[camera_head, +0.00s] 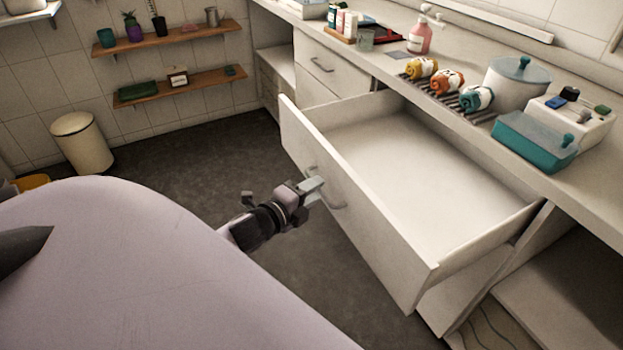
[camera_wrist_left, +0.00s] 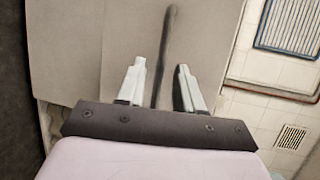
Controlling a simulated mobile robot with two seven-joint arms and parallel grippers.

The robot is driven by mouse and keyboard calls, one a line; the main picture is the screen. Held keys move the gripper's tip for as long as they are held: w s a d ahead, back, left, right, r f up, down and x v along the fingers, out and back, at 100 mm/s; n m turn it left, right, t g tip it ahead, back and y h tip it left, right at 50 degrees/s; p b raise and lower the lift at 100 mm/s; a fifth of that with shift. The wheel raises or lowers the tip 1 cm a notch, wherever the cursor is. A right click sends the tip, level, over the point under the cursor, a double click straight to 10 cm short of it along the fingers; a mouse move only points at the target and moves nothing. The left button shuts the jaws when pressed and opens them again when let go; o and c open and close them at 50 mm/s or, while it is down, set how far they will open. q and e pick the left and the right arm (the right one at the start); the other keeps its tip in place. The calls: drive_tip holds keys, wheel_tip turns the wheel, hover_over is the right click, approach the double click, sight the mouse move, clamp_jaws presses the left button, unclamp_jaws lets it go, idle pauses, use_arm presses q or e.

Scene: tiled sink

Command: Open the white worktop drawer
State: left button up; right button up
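The white worktop drawer (camera_head: 375,215) is pulled far out from under the worktop in the head view, and its inside is empty. Its curved bar handle (camera_head: 327,186) is on the front panel. My left gripper (camera_head: 316,188) is at this handle. In the left wrist view, the two fingers of my left gripper (camera_wrist_left: 160,82) stand apart on either side of the handle bar (camera_wrist_left: 166,50), with a visible gap to each side. Part of the handle is hidden by the gripper in the head view. My right gripper is not in view.
The worktop (camera_head: 400,75) holds rolled towels (camera_head: 448,82) on a rack, a white pot (camera_head: 517,85), a teal box (camera_head: 535,140) and a pink soap bottle (camera_head: 419,38). Another closed drawer (camera_head: 325,68) is farther back. A cream bin (camera_head: 84,143) stands by the wall. Dark floor between is clear.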

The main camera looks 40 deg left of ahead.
use_arm(q)
drive_tip(key=s+r, duration=0.1)
drive_tip(key=s, duration=0.6)
drive_tip(key=shift+r, duration=0.15)
idle(0.6)
drive_tip(key=s+d+f+n+g+h+p, duration=0.1)
drive_tip(key=s+d+f+n, duration=0.3)
drive_tip(key=d+n, duration=0.4)
drive_tip(key=s+d+f+n+g+h+p, duration=0.1)
drive_tip(key=s+d+f+n+g+p, duration=0.3)
drive_tip(key=s+d+n, duration=0.3)
drive_tip(key=shift+s+d+n, duration=0.25)
drive_tip(key=shift+d+n, duration=0.45)
drive_tip(key=shift+d, duration=0.15)
